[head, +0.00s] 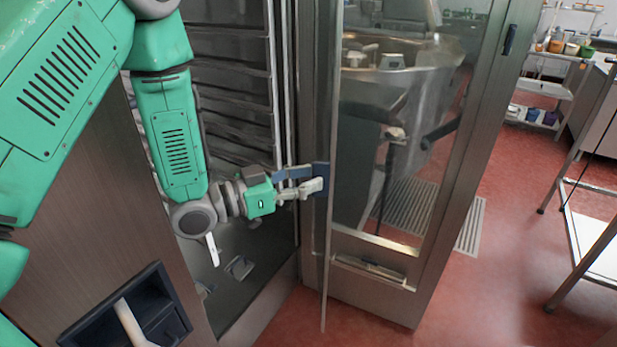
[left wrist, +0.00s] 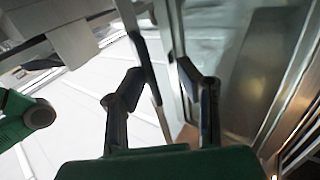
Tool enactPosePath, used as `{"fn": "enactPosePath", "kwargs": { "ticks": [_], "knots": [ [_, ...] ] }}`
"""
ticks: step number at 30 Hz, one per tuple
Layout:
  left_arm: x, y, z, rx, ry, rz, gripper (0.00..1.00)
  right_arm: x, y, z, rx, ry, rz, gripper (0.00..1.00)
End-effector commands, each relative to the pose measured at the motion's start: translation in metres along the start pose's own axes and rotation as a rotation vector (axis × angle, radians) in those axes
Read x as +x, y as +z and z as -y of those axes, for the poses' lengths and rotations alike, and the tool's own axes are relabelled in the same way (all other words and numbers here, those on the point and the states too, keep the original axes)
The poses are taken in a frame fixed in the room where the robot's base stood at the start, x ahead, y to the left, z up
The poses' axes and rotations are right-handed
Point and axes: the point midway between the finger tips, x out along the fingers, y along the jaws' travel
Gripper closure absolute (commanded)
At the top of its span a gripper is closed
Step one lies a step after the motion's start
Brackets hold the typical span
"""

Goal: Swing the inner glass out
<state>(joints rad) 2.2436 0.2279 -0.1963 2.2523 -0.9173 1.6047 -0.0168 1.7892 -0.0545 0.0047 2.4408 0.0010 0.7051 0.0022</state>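In the left wrist view, the two fingers of my left gripper (left wrist: 163,82) are spread apart. My right gripper is not in view.
The oven cavity with its rack rails (head: 235,100) is behind my left arm. A dark recessed handle (head: 128,315) is on the front panel at lower left. A metal table (head: 597,255) stands at right. Red floor (head: 500,290) is clear between door and table.

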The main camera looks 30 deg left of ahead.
Motion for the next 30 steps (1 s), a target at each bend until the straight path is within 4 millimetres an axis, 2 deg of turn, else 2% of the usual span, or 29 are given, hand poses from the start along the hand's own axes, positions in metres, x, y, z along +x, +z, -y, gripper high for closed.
{"fn": "enactPosePath", "kwargs": {
  "ticks": [5,12,18,30],
  "knots": [
    [-0.009,0.001,0.000,0.000,-0.001,0.002,0.71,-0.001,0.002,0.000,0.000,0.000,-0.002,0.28],
    [-0.050,0.001,0.002,-0.003,-0.003,0.001,0.71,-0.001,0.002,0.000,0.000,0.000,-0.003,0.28],
    [-0.072,0.002,0.003,-0.002,-0.002,-0.001,0.71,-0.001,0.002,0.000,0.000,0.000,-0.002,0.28],
    [-0.075,0.001,0.002,0.000,-0.001,-0.001,0.71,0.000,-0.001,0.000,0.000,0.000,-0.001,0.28]
  ]
}}
